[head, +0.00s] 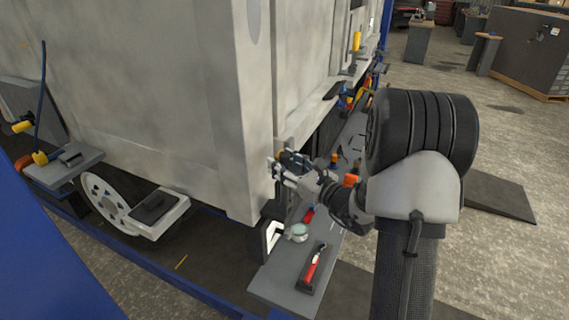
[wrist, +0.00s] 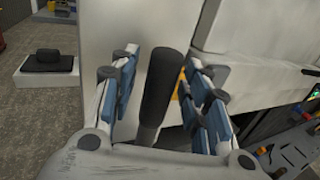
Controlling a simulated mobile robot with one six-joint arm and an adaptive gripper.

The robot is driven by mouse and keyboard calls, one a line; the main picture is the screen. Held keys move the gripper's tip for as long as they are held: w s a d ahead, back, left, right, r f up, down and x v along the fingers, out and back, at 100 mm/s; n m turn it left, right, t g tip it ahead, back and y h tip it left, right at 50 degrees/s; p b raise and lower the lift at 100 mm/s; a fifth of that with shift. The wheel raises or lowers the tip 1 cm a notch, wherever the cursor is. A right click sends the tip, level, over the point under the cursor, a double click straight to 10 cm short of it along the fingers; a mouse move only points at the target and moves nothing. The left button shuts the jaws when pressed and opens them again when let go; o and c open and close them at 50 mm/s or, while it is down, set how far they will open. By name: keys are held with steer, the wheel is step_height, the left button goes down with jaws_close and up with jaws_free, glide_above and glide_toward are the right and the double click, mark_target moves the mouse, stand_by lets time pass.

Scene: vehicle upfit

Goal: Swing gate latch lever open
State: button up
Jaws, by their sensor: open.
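The latch lever (wrist: 161,82) has a dark grip on a thinner grey stem. In the wrist view it stands nearly upright, tilted slightly right, in front of a pale panel. My gripper (head: 279,169) is open beside the pale body's corner in the head view. Its blue-padded fingers show on both sides of the lever in the wrist view, with a visible gap on each side. The lever's lower end is hidden by my gripper's body, and I cannot make the lever out clearly in the head view.
A grey bench (head: 283,279) below my gripper holds a red-handled tool (head: 314,266) and a small round jar (head: 298,232). The large pale vehicle body (head: 180,100) is close on the left. A black pad lies on a white block (wrist: 40,83).

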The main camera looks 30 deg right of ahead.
steer(key=shift+c, duration=0.2)
jaws_close()
stand_by(0.4)
